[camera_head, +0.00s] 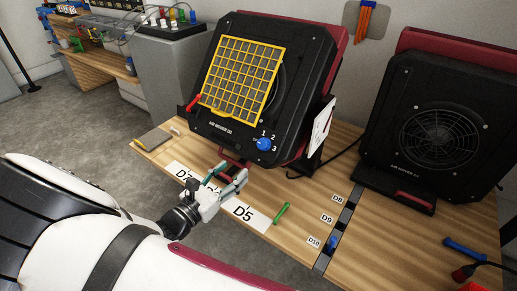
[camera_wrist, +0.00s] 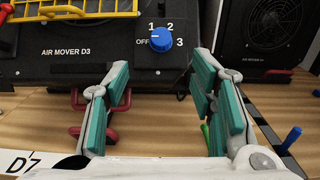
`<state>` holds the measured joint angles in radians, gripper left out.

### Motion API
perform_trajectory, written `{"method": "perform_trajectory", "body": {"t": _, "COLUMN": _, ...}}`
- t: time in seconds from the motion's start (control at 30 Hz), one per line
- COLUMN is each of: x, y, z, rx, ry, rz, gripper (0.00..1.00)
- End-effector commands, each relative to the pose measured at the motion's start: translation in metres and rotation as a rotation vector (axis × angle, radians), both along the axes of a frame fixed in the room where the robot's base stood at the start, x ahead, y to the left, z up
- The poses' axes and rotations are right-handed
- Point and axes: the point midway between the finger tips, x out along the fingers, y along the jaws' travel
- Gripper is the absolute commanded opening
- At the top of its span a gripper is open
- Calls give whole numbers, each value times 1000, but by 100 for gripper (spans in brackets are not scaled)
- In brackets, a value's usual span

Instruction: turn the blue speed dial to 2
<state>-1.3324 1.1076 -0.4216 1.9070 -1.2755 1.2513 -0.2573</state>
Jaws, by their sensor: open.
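The blue speed dial (camera_head: 264,144) sits at the lower right of the front of a black air mover (camera_head: 210,118). In the wrist view the dial (camera_wrist: 161,40) is ringed by OFF, 1, 2 and 3, and its white mark points left toward OFF. My gripper (camera_head: 228,178) is open and empty, below and in front of the dial in the head view. In the wrist view my gripper (camera_wrist: 160,72) has its teal-padded fingers spread either side of the dial's column, apart from it. Nothing hides the dial.
A yellow grille (camera_head: 243,72) with a red handle covers the air mover's upper front. A second black air mover (camera_head: 385,140) stands right. A green rod (camera_head: 282,213), a blue handle (camera_head: 464,250) and label cards lie on the wooden table (camera_head: 300,240). A dark cable runs between the machines.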

Motion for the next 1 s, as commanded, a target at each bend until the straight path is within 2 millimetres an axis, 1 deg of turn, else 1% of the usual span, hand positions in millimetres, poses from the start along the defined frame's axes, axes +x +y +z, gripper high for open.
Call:
{"method": "perform_trajectory", "body": {"t": 0.17, "x": 22, "y": -19, "z": 0, "rx": 2, "ry": -1, "rz": -6, "gripper": 51}}
{"method": "perform_trajectory", "body": {"t": 0.4, "x": 59, "y": -49, "z": -1, "rx": 2, "ry": -1, "rz": -7, "gripper": 51}}
{"method": "perform_trajectory", "body": {"t": 0.6, "x": 86, "y": -69, "z": 0, "rx": 3, "ry": -1, "rz": -6, "gripper": 51}}
{"method": "perform_trajectory", "body": {"t": 0.8, "x": 100, "y": -80, "z": 0, "rx": 4, "ry": -1, "rz": -5, "gripper": 51}}
{"method": "perform_trajectory", "body": {"t": 1.0, "x": 104, "y": -82, "z": 1, "rx": 4, "ry": -1, "rz": -4, "gripper": 51}}
